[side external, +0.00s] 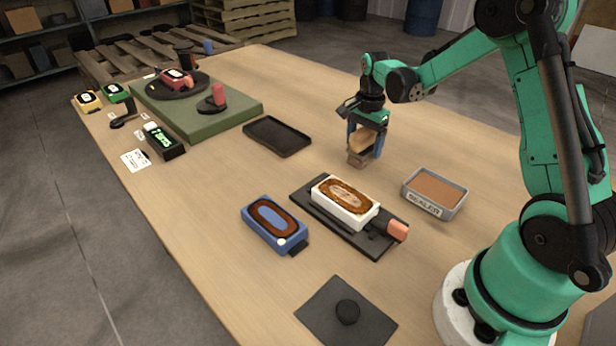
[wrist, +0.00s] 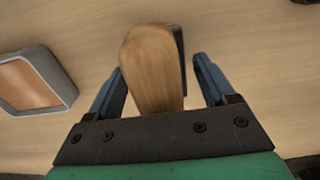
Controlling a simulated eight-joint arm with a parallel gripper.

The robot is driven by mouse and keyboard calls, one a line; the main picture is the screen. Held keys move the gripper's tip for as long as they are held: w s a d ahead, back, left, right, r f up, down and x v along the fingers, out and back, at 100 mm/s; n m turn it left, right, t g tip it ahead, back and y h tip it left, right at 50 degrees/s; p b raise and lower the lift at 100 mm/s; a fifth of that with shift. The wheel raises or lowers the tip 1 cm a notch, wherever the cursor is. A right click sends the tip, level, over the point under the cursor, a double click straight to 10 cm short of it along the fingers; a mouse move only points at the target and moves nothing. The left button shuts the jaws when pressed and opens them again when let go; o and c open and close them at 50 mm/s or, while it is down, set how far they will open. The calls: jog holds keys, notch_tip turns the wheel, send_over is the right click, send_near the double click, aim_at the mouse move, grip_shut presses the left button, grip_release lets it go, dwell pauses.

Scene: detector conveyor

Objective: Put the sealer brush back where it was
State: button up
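The sealer brush (side external: 361,142), with a pale wooden handle, is upright just behind the sealer tray on the table. Its rounded handle (wrist: 152,65) fills the middle of the wrist view, with a dark part along its right side. My gripper (side external: 366,143) points down around the brush. In the wrist view its blue fingers (wrist: 160,75) are apart on either side of the handle, with a gap showing at the right finger. The brush's low end is at or near the tabletop; contact is unclear. The grey tray labelled SEALER (side external: 462,202) holds brown material; it also shows in the wrist view (wrist: 62,75).
A white block with a brown top (side external: 350,208) sits on a dark fixture left of the sealer tray. A blue unit (side external: 272,232), an empty black tray (side external: 277,136) and a green platform (side external: 205,128) lie further left. The table between is clear.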

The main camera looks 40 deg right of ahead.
jog(key=shift+o, duration=0.2)
jog(key=shift+r, duration=0.1)
notch_tip(320, 180, up, 12)
jog(key=shift+f, duration=0.2)
jog(key=shift+a+r, duration=0.1)
jog(key=shift+r, duration=0.15)
jog(key=s+a+n+t, duration=0.3)
jog(key=s+a+n, duration=0.1)
jog(key=a+n, duration=0.4)
jog(key=s+a+f+n+t, duration=0.1)
jog(key=s+a+n+t, duration=0.3)
jog(key=a+n, duration=0.4)
jog(key=shift+s+a+n, duration=0.15)
jog(key=shift+n, duration=0.85)
